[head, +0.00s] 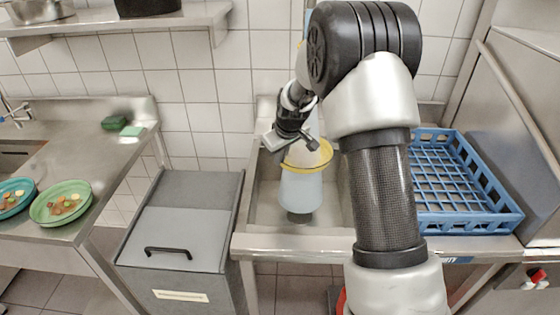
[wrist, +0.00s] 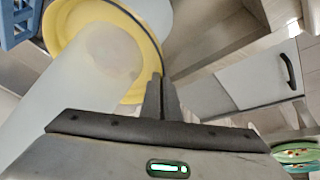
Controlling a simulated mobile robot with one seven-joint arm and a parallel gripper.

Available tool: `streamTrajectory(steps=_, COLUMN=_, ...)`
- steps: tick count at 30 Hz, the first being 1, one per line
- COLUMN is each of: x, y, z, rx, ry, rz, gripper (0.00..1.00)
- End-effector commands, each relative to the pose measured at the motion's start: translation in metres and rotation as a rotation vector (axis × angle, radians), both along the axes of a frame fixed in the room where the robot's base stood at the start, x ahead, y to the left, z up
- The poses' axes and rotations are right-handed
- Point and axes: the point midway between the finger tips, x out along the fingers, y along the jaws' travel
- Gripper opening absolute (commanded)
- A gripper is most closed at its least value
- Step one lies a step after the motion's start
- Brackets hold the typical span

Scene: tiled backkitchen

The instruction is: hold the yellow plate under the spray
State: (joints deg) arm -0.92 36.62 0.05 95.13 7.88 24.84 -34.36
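The yellow plate (head: 323,157) is held over the sink basin (head: 265,205), inside a pale, see-through column of spray (head: 301,192). The column shows above the plate and below it, down toward the dark drain. My gripper (head: 311,144) is at the plate's far rim. In the wrist view, the fingers of my gripper (wrist: 161,84) are together at the rim of the yellow plate (wrist: 144,42). The pale spray (wrist: 45,120) covers much of the plate's face, so I cannot tell whether food is on it. My arm hides the right part of the basin.
A blue dish rack (head: 470,221) stands right of the basin. A grey lidded bin (head: 180,222) stands left of it. On the left counter, a green plate (head: 40,212) and a teal plate (head: 5,208) hold food scraps, with sponges (head: 132,131) behind. A wall shelf (head: 100,20) is upper left.

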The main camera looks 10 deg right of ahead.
Motion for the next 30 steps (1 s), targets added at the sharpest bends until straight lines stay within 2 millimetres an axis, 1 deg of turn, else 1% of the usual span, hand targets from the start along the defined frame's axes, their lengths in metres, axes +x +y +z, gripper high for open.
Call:
streamTrajectory(steps=17, x=0.000, y=-0.002, z=0.000, rx=0.000, ry=-0.001, rz=0.000, gripper=0.00)
streamTrajectory(steps=30, x=-0.004, y=-0.022, z=0.000, rx=0.000, ry=-0.001, rz=0.000, gripper=0.00)
